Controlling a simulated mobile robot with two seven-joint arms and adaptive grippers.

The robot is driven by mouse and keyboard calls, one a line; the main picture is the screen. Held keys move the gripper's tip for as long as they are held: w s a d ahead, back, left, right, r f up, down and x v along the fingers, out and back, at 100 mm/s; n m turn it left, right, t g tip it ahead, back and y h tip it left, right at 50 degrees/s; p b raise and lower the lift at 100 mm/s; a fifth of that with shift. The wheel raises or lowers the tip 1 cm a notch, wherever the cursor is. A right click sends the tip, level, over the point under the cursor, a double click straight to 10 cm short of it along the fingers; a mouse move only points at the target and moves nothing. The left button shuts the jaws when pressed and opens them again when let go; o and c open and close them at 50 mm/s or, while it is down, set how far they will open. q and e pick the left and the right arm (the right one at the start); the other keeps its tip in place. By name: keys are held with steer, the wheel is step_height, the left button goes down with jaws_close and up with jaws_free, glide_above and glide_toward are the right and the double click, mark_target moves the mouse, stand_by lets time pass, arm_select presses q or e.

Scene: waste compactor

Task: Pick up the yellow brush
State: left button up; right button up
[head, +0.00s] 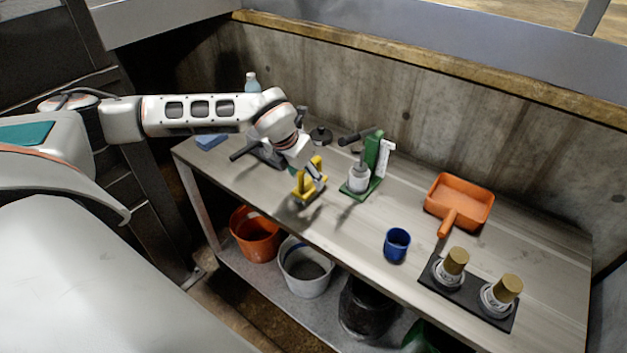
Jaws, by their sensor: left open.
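The yellow brush (301,193) sits on the grey workbench (345,228), left of its middle and close to the front edge. It has a raised yellow handle. My left gripper (312,173) comes in from the left, points downward and is open right at the brush's handle. The view does not show clearly whether the fingers touch the handle or stand around it. The gripper hides part of the brush. My right gripper is out of view.
A green stand (376,163) is right of the brush. A blue cup (397,244), an orange dustpan (459,197) and two cans on a black tray (462,299) stand farther right. Orange (255,236) and white (305,268) buckets are on the lower shelf. A concrete wall is behind.

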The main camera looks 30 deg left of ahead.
mark_target(308, 184)
arm_select(q)
steer(key=shift+w+f, duration=0.15)
steer(key=shift+f, duration=0.55)
steer(key=x, duration=0.4)
steer(key=shift+w+f+p, duration=0.1)
steer(key=shift+f+p, duration=0.1)
steer(key=shift+p, duration=0.2)
steer(key=c, duration=1.3)
